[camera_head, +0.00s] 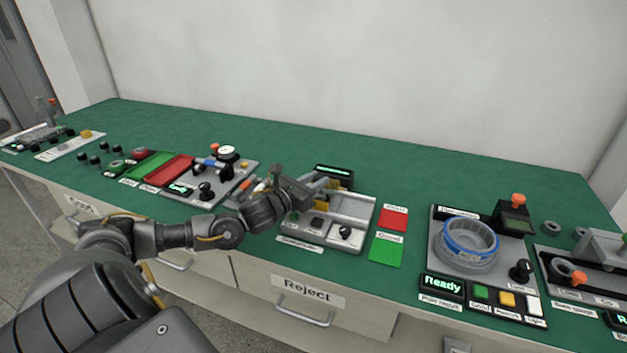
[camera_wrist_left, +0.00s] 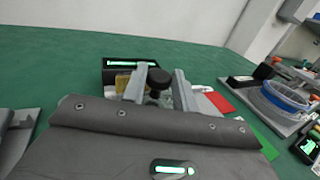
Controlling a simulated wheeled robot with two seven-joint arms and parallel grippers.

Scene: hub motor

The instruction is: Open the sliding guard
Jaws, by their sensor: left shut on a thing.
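My left gripper (camera_head: 303,187) reaches over the left side of a grey test station (camera_head: 357,240) at the middle of the bench. In the left wrist view the two grey fingers (camera_wrist_left: 159,88) are closed on a round black knob (camera_wrist_left: 158,77), which looks like the handle of the sliding guard. The guard's own panel is mostly hidden by my gripper, and I cannot tell how far it stands open. The station's lit display (camera_head: 334,171) and a yellow part beside it show behind the gripper. My right gripper is not in view.
Red (camera_head: 393,219) and green (camera_head: 386,250) pads lie right of the station. A unit with a blue-rimmed ring (camera_head: 470,238) stands farther right. A panel with a dial (camera_head: 227,153) stands to the left. The bench behind the station is clear.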

